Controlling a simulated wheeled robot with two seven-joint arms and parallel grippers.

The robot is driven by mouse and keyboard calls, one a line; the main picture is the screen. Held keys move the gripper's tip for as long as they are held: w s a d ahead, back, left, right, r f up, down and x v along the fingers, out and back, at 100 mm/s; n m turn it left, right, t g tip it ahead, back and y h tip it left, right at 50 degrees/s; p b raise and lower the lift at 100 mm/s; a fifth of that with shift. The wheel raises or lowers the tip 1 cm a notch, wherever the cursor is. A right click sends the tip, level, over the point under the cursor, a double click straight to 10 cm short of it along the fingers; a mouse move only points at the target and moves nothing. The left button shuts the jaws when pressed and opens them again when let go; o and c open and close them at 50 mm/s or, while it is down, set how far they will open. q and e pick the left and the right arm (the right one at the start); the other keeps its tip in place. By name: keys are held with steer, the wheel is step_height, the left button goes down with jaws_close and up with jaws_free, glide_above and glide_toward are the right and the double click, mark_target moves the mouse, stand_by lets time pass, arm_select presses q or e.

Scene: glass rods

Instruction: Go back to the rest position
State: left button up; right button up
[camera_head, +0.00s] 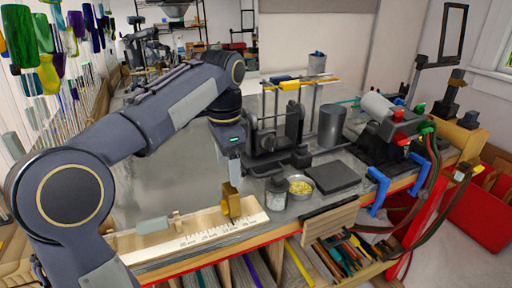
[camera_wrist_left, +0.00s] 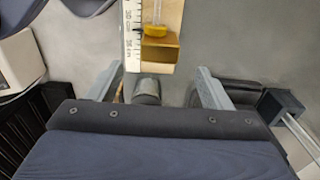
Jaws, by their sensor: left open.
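My left arm comes in from the left in the head view and bends down over the bench. My left gripper (camera_head: 234,172) points down just behind a brass-coloured block (camera_head: 231,204) that stands on a pale ruler board (camera_head: 190,240). In the left wrist view my left gripper (camera_wrist_left: 155,85) has its two fingers wide apart, with nothing held between them. The block (camera_wrist_left: 160,52) and the ruler (camera_wrist_left: 133,30) lie beyond the fingertips there. A clear rod-like piece with a yellow end shows at the block. My right gripper is not in view.
A stand with clamps (camera_head: 285,130) and a grey cylinder (camera_head: 331,125) rise behind. The grey bench top left of the stand is clear.

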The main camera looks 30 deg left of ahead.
arm_select(q)
steer(key=s+d+f+n+t+h, duration=0.2)
steer(key=s+d+f+n, duration=0.2)
steer(key=s+f, duration=0.3)
steer(key=s+d+f+n+t+h, duration=0.1)
steer(key=s+d+f+n+t, duration=0.2)
steer(key=s, duration=1)
step_height(320, 180, down, 5)
steer(key=d+n, duration=0.1)
steer(key=n, duration=0.2)
steer(key=shift+d+t+h, duration=0.3)
steer(key=shift+d+h, duration=0.1)
steer(key=shift+s, duration=0.1)
